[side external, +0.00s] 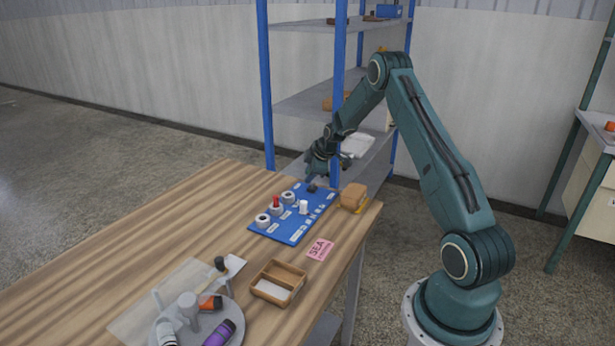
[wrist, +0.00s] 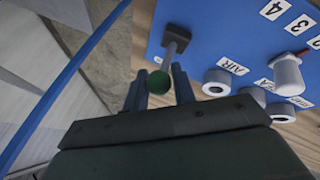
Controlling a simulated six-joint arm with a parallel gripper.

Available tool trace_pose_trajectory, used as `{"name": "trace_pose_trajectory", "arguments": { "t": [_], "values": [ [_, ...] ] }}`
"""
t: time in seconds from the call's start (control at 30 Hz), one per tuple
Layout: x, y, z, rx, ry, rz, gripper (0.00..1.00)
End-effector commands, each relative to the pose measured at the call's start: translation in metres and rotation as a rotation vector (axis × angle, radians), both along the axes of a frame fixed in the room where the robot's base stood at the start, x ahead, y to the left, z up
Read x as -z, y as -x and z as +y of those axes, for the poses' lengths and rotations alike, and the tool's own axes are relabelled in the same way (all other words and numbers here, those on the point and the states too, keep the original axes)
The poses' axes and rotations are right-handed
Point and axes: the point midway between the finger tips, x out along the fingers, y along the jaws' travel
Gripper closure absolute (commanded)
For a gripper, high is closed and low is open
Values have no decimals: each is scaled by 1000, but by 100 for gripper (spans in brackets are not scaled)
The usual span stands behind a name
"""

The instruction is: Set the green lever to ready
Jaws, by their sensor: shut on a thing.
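The green lever shows in the wrist view as a grey shaft (wrist: 171,48) rising from a dark base on the blue panel, with a round green knob (wrist: 158,82) at its end. My gripper (wrist: 160,76) has its two fingers on either side of the knob and is shut on it. In the side view my gripper (side external: 316,178) is low over the far end of the blue panel (side external: 268,225), where it hides the knob. I cannot read a "ready" mark near the lever.
The panel carries grey sockets (wrist: 216,83), one labelled AIR, a white cylinder (wrist: 288,76), a red-topped part (side external: 276,202) and number labels. A brown block (side external: 354,195) stands beside it. A wooden tray (side external: 278,284) and a round grey tray (side external: 226,342) are nearer. Shelving (side external: 310,103) stands behind.

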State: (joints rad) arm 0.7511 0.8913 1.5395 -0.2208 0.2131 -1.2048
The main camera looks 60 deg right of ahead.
Motion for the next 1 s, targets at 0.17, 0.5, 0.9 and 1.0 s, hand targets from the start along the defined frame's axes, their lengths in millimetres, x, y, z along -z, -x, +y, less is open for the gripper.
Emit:
{"name": "trace_pose_trajectory", "arguments": {
  "t": [0.17,0.5,0.9,1.0],
  "values": [
    [0,10,-2,5,2,-113,100],
    [1,21,-2,3,3,-306,100],
    [2,25,-2,2,5,-390,100],
    [2,25,-2,2,6,-391,100]
  ]
}}
